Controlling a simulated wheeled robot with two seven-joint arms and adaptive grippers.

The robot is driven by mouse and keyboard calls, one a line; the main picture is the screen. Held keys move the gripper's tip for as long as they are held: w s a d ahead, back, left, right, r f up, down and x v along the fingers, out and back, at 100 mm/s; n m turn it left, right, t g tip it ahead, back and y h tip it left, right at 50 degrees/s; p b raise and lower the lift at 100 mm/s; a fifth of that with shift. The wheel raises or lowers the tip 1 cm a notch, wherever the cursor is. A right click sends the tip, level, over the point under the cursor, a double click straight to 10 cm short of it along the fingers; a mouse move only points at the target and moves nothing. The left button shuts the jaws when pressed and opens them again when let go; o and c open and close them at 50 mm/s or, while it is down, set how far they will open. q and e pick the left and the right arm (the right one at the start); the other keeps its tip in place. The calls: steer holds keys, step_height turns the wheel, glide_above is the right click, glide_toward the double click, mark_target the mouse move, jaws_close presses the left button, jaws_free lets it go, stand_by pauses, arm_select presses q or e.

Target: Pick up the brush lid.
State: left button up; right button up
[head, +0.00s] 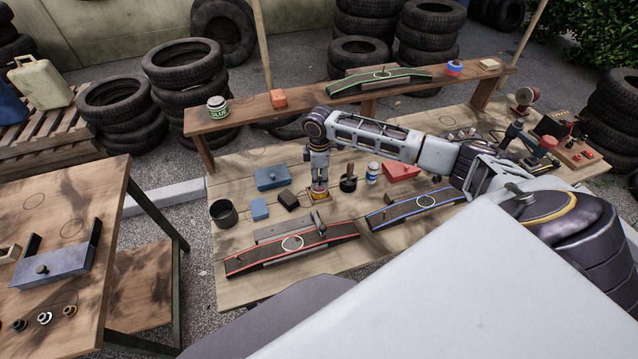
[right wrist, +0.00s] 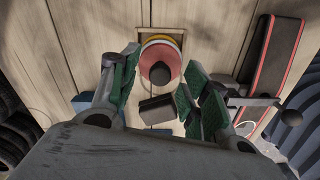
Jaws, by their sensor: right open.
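A round red lid (right wrist: 160,52) with a dark knob (right wrist: 161,73) sits on a yellow-rimmed tin (right wrist: 158,38) in the right wrist view; I take it for the brush lid. The yellow tin (head: 318,196) also shows in the head view, on the wooden table, with its top mostly hidden by my gripper. My right gripper (head: 319,184) points down right over it. In the right wrist view its open green-padded fingers (right wrist: 160,70) lie on either side of the knob, with visible gaps. I cannot tell the exact height between the fingertips and lid. My left gripper is not in view.
A dark block (head: 288,200) and a black brush-like item (head: 348,180) flank the tin. A blue box (head: 272,177), a white-blue can (head: 373,172) and a red box (head: 400,171) stand nearby. Red-edged (head: 258,259) and blue-edged (head: 415,207) ramps lie in front. A raised shelf (head: 245,117) runs behind.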

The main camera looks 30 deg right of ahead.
steer(key=shift+f, duration=0.5)
jaws_close()
